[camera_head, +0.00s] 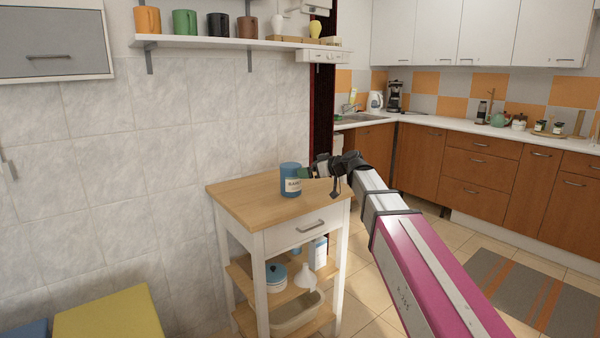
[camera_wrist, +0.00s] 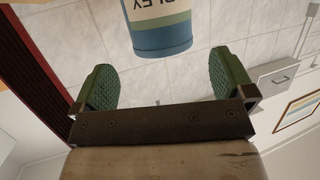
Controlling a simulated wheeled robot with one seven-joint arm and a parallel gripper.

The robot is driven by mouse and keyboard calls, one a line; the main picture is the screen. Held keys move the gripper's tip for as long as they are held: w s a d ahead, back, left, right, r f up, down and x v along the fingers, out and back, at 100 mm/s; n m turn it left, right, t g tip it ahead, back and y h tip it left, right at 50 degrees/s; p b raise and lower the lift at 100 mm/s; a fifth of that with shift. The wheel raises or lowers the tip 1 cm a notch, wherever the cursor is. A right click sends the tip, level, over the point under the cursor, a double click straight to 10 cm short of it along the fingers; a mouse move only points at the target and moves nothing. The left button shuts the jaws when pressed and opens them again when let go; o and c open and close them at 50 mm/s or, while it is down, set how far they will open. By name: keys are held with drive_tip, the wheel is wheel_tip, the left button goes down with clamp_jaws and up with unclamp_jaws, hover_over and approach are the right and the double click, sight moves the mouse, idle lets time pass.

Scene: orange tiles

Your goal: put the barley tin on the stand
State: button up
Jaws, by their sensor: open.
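The barley tin (camera_head: 290,176) is a blue cylinder with a pale label. It stands upright on the wooden top of a white trolley (camera_head: 245,202), near the middle of its back half; the trolley seems to be the stand. My gripper (camera_head: 308,172) is just right of the tin, at about its height. In the wrist view the tin (camera_wrist: 160,38) shows upside down with part of its lettering, just beyond the fingertips. My gripper's two green pads (camera_wrist: 163,72) are apart with nothing between them.
The trolley's lower shelves hold a blue pot (camera_head: 276,277), a white jar (camera_head: 305,277) and a basin (camera_head: 297,312). A wall shelf (camera_head: 215,43) with mugs hangs above. A yellow box (camera_head: 115,325) stands at lower left. The trolley top around the tin is clear.

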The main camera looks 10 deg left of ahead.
drive_tip(key=shift+v, duration=2.15)
drive_tip(key=s+d+f+m+g+h, duration=0.1)
drive_tip(key=s+d+f+m+h, duration=0.25)
drive_tip(key=d+f, duration=0.6)
drive_tip(key=s+d+f+m+g+h, duration=0.1)
drive_tip(key=s+d+f+m+h, duration=0.35)
drive_tip(key=f, duration=0.85)
drive_tip(key=s+d+f+m+g+h, duration=0.15)
drive_tip(key=s+d+f, duration=0.25)
drive_tip(key=d+f, duration=0.65)
drive_tip(key=s+d+f+m+g+h, duration=0.2)
drive_tip(key=s+d+f+m+h, duration=0.2)
drive_tip(key=s+d+f, duration=0.3)
drive_tip(key=shift+s+d+f, duration=0.4)
drive_tip(key=shift+s+d, duration=0.45)
